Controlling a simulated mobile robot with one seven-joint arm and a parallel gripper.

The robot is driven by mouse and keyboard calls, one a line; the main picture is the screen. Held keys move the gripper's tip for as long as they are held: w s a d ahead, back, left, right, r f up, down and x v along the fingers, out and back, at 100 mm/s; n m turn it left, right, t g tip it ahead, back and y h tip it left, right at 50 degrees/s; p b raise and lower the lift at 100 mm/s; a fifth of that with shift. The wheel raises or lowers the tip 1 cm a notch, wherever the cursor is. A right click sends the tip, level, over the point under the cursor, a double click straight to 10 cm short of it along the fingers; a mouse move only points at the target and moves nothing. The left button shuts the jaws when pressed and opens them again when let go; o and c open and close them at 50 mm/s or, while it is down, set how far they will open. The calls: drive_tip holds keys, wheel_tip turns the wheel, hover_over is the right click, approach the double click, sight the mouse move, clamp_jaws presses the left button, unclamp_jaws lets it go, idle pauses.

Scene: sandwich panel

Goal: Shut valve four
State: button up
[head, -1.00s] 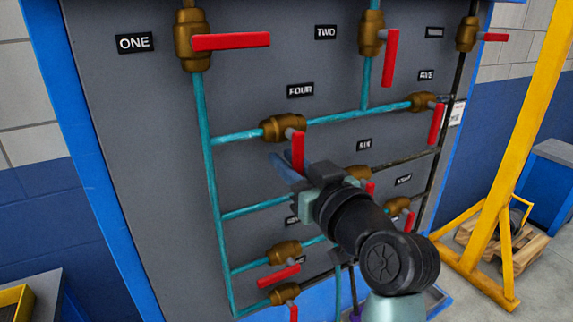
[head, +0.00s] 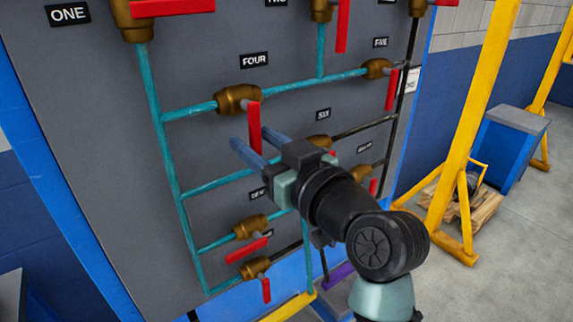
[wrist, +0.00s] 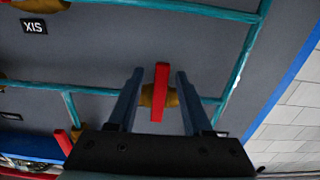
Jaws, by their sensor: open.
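Valve four is a brass body (head: 238,98) on a teal horizontal pipe, under the FOUR label (head: 254,60). Its red handle (head: 254,122) hangs down, across the line of the pipe. My gripper (head: 250,137) is open at this handle, with its blue fingers pointing at the panel. In the wrist view, which shows the panel upside down, the red handle (wrist: 159,92) stands between the two spread fingers of my gripper (wrist: 160,72), with a gap on each side. The brass body is partly hidden behind the handle there. I cannot see any contact.
Valve six (head: 320,141) is right of my gripper, partly hidden by it. Lower valves with red handles (head: 249,249) sit below. Valve five (head: 377,69) is to the upper right. A yellow frame (head: 462,130) stands right of the panel, with open floor beside it.

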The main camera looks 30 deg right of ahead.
drive_tip(key=s+b, duration=0.1)
drive_tip(key=s, duration=0.8)
drive_tip(key=shift+s+d, duration=0.15)
drive_tip(key=shift+s, duration=0.1)
drive_tip(key=w+a+r+t+p, duration=0.1)
drive_tip(key=a+r, duration=0.2)
drive_tip(key=r, duration=0.2)
drive_tip(key=w+a+r+t+p, duration=0.1)
drive_tip(key=w+a+r+p, duration=0.1)
drive_tip(key=r, duration=0.3)
drive_tip(key=w+a+r+t+h+p, duration=0.1)
drive_tip(key=a+r, duration=0.4)
drive_tip(key=r, duration=0.1)
drive_tip(key=shift+w+a+t+p, duration=0.1)
drive_tip(key=shift+w+t+p, duration=0.05)
drive_tip(key=shift+t+p, duration=0.25)
drive_tip(key=s+a+r+t+p, duration=0.1)
drive_tip(key=s+a+r+t, duration=0.1)
drive_tip(key=a+r, duration=0.3)
drive_tip(key=s+a+r+t+p, duration=0.2)
drive_tip(key=a+r, duration=0.4)
drive_tip(key=r, duration=0.4)
drive_tip(key=s+t, duration=0.1)
drive_tip(key=s, duration=0.1)
drive_tip(key=shift+s+a+m+t, duration=0.15)
drive_tip(key=shift+s+m+t, duration=0.15)
drive_tip(key=shift+s, duration=0.05)
